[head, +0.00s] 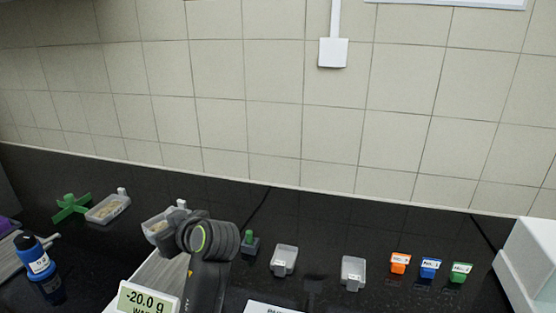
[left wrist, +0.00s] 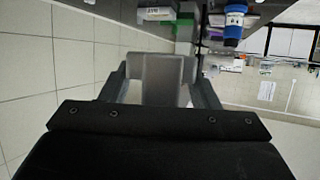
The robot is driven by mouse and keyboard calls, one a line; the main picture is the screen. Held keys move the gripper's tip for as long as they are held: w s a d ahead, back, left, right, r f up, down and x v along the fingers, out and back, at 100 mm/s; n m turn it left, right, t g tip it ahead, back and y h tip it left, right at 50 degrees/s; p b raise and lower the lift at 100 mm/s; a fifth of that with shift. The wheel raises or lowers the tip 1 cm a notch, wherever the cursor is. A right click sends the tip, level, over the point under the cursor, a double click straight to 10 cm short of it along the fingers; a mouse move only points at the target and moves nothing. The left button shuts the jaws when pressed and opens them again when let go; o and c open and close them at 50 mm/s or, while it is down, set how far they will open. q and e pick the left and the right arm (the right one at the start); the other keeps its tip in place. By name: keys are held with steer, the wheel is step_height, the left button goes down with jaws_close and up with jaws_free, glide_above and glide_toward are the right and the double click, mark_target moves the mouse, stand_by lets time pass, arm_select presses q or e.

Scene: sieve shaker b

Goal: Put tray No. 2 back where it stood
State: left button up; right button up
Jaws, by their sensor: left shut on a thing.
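A pale tray (head: 156,227) with grainy material in it shows just left of my left wrist, above or beside the balance. My left gripper (left wrist: 164,85) is shut on a pale grey part in the left wrist view, most likely of this tray. In the head view my own wrist hides the fingers. No number on this tray can be read. A similar filled tray (head: 105,210) stands further left on the dark bench. Two pale trays (head: 284,259) (head: 353,270) stand right of my arm; their labels are too small to read. My right gripper is not in view.
The balance display (head: 148,300) reads -20.0 g. A green cross-shaped piece (head: 70,207) and a blue bottle (head: 38,262) are at left. Orange (head: 399,263), blue (head: 429,268) and green (head: 459,272) labelled pieces stand at right, before a white box (head: 530,260). A tiled wall closes the back.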

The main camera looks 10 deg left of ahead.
arm_select(q)
steer(key=shift+d+m+t, duration=0.3)
steer(key=shift+t, duration=0.1)
steer(key=s+d+r+m+t+h, duration=0.1)
steer(key=d+r+m+t+h, duration=0.2)
steer(key=d+m+h, duration=0.3)
steer(key=s+d+r+m+t+h, duration=0.1)
steer(key=d+r+m+t+h, duration=0.1)
steer(key=d+m+h, duration=0.3)
steer(key=shift+s+d+r+m+t+h, duration=0.2)
steer(key=shift+d+r+m+t+h, duration=0.2)
steer(key=shift+d+t, duration=0.65)
steer(key=shift+d+f+g, duration=0.1)
steer(key=shift+g, duration=0.15)
